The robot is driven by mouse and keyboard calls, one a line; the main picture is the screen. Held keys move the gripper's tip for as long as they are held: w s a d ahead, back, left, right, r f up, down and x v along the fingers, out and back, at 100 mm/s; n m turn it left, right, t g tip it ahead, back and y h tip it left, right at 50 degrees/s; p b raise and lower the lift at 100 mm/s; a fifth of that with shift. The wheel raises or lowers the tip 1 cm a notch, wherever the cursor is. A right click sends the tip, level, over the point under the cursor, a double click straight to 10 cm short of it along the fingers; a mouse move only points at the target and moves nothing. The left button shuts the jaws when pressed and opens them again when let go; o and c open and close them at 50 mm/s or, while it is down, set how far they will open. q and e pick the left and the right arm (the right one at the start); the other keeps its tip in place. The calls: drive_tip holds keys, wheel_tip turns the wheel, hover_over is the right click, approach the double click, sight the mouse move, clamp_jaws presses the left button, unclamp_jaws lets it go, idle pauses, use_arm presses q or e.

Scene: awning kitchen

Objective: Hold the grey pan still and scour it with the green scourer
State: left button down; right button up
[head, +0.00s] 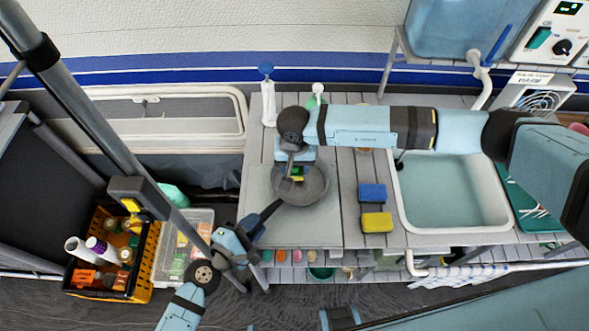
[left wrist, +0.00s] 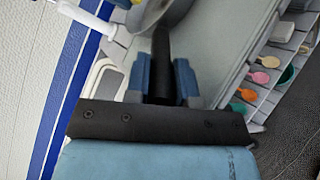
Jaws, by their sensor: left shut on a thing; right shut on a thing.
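The grey pan (head: 312,190) rests on the counter left of the sink, with its black handle (head: 264,215) pointing to the lower left. My left gripper (head: 250,226) is shut on that handle. In the left wrist view the handle (left wrist: 162,62) runs between the two blue fingers, and part of the pan (left wrist: 150,14) shows at the top edge. My right gripper (head: 291,165) comes down over the pan's upper left part, shut on the green scourer (head: 297,171). The scourer is small and partly hidden by the gripper; whether it touches the pan's bottom is unclear.
A blue sponge (head: 372,193) and a yellow sponge (head: 377,222) lie right of the pan, beside the sink (head: 453,196). A white bottle (head: 268,104) stands behind. An orange-and-black crate (head: 143,268) and a clear box (head: 168,262) are at the lower left.

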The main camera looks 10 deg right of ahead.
drive_tip(key=shift+r, duration=0.8)
use_arm(q)
drive_tip(key=c, duration=0.9)
unclamp_jaws()
drive_tip(key=v, duration=1.2)
use_arm(e)
drive_tip(key=shift+r, duration=0.1)
